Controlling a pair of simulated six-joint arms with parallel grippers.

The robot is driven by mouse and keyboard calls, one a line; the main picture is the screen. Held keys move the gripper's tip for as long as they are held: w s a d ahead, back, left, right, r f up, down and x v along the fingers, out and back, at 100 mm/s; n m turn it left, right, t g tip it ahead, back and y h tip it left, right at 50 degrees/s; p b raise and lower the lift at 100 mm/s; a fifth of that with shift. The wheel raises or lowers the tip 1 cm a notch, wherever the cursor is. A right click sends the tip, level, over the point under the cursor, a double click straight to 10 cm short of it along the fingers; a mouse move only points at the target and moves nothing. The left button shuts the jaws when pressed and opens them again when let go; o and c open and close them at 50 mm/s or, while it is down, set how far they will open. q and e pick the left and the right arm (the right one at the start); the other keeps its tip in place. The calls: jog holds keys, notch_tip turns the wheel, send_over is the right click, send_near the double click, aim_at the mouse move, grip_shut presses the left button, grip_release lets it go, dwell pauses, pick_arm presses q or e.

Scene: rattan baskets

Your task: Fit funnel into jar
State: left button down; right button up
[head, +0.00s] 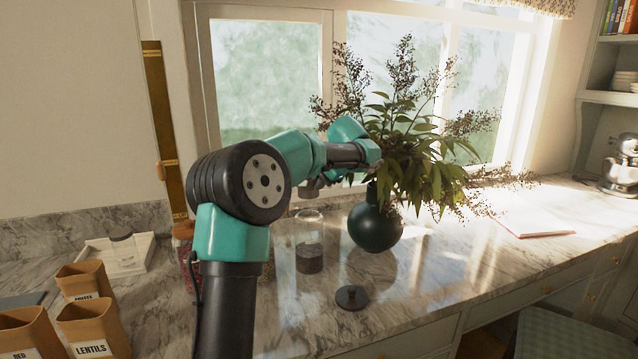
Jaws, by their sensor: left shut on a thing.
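A clear glass jar (309,248) stands open on the marble counter, with dark contents in its lower part. My left gripper (318,184) is above the jar, mostly hidden behind my own arm. It is shut on a small grey thing, which looks like the funnel (310,189); its shape is largely hidden. The grey thing appears above the jar's mouth and apart from it. A dark round lid (351,298) with a knob lies on the counter in front of the jar. My right gripper is not in view.
A dark green round vase (374,225) with tall leafy branches stands close right of the jar. A jar with reddish contents (184,255) is partly behind my arm. Brown labelled bags (92,325) stand at the left. The counter right of the lid is clear.

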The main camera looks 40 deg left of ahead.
pick_arm(q)
jog(key=shift+f, duration=2.9)
jog(key=shift+f, duration=2.3)
jog(key=c, duration=1.2)
grip_release()
jog(key=v, duration=1.7)
jog(key=shift+s+d, duration=0.1)
jog(key=shift+d, duration=0.2)
